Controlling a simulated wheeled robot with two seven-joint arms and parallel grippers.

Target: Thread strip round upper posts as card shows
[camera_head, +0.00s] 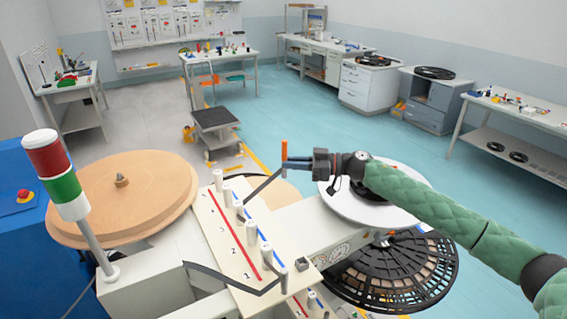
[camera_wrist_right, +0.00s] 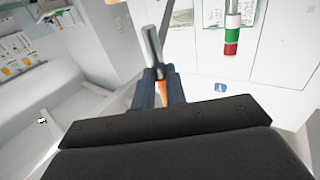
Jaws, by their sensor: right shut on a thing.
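The dark strip (camera_head: 225,280) runs from the left below the board, bends at the nearest post (camera_head: 281,281), and shows again at the far posts. From there its end rises to my right gripper (camera_head: 291,163). The right gripper is shut on the strip's orange end tab (camera_head: 284,149), above and right of the far posts. In the right wrist view the orange tab (camera_wrist_right: 162,92) sits between the fingers. White posts (camera_head: 250,230) stand in a row on the pale board (camera_head: 215,240), marked with a red line and numbers. I cannot clearly tell the strip's side along the middle posts. My left gripper is out of view.
A wooden reel (camera_head: 130,205) lies left of the board, beside a red-green signal lamp (camera_head: 55,175). A white reel (camera_head: 340,205) and black slotted reel (camera_head: 390,285) are at right. Back-wall cards (camera_head: 125,28) are too small to read. Tables stand beyond open floor.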

